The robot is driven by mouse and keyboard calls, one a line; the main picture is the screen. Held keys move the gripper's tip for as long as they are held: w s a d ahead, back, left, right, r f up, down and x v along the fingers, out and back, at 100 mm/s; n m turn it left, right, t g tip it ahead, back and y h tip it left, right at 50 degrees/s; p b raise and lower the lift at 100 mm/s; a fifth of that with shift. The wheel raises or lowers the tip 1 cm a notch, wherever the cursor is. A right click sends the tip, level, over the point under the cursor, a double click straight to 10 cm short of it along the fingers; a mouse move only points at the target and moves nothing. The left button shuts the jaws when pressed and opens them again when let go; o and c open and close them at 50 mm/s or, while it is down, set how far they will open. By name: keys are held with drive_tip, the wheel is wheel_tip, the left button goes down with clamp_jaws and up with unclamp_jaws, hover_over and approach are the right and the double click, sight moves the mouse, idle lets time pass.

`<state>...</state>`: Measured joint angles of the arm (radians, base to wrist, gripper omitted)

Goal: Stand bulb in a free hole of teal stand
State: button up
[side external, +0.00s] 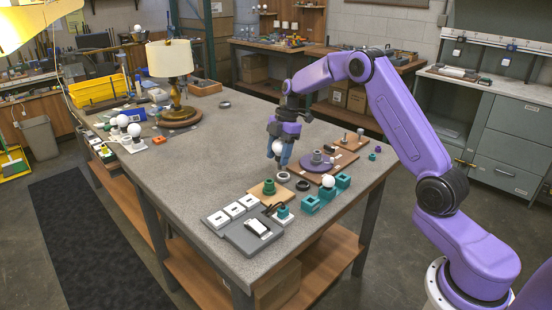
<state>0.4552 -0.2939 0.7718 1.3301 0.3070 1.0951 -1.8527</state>
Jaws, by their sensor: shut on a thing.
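My gripper (279,150) is above the middle of the grey table, pointing down, with its blue fingers shut on a white bulb (281,151). The fingers cover much of the bulb. The teal stand (311,204) is in front and to the right of my gripper, near the table's front right edge. It is a row of teal blocks. A white bulb (328,181) stands upright in its middle block. The near-left block and the far-right block (343,180) show no bulb. The held bulb is apart from the stand.
Dark rings (303,185), a purple disc (318,162) and a green socket on a wooden plate (268,188) lie close to the stand. A grey tray with white switches (235,211) is in front. A lamp (171,75) and white bulbs (133,129) stand at left. The middle-left tabletop is clear.

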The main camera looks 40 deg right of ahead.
hover_over(308, 202)
wheel_tip(308, 202, down, 2)
drive_tip(key=shift+n, duration=0.3)
drive_tip(key=shift+d+f, duration=0.2)
drive_tip(key=shift+f, duration=1.1)
drive_tip(key=shift+d+f, duration=0.15)
drive_tip(key=shift+f, duration=1.15)
drive_tip(key=shift+f, duration=0.2)
drive_tip(key=shift+f, duration=1.05)
drive_tip(key=shift+f, duration=0.65)
drive_tip(key=o, duration=1)
drive_tip(key=shift+c, duration=0.2)
